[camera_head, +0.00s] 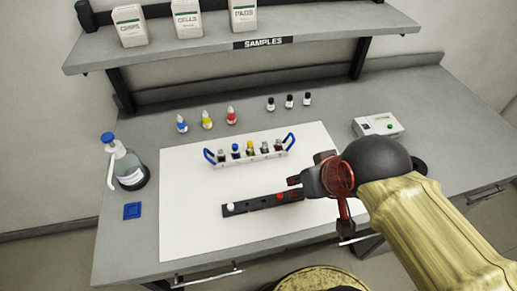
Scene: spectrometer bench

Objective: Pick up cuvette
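A white rack (260,157) with blue end handles stands on the white mat and holds several small cuvettes with coloured tops, including a yellow-topped cuvette (250,146) and a blue-topped one (235,148). Which cuvette is meant I cannot tell. A long black holder (252,204) lies in front of the rack, with a white-topped piece (230,206) at its left and a red piece (279,196) near its right. My gripper (294,187) reaches in from the right, beside the holder's right end and below the rack's right end. Its fingers are small and partly hidden.
Three dropper bottles (207,120) and three dark-capped vials (289,101) stand behind the mat. A small instrument (377,125) is at right, a blue-capped bottle (127,164) and blue square (132,211) at left. A shelf (330,35) overhangs the back. The mat's left (182,220) is bare.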

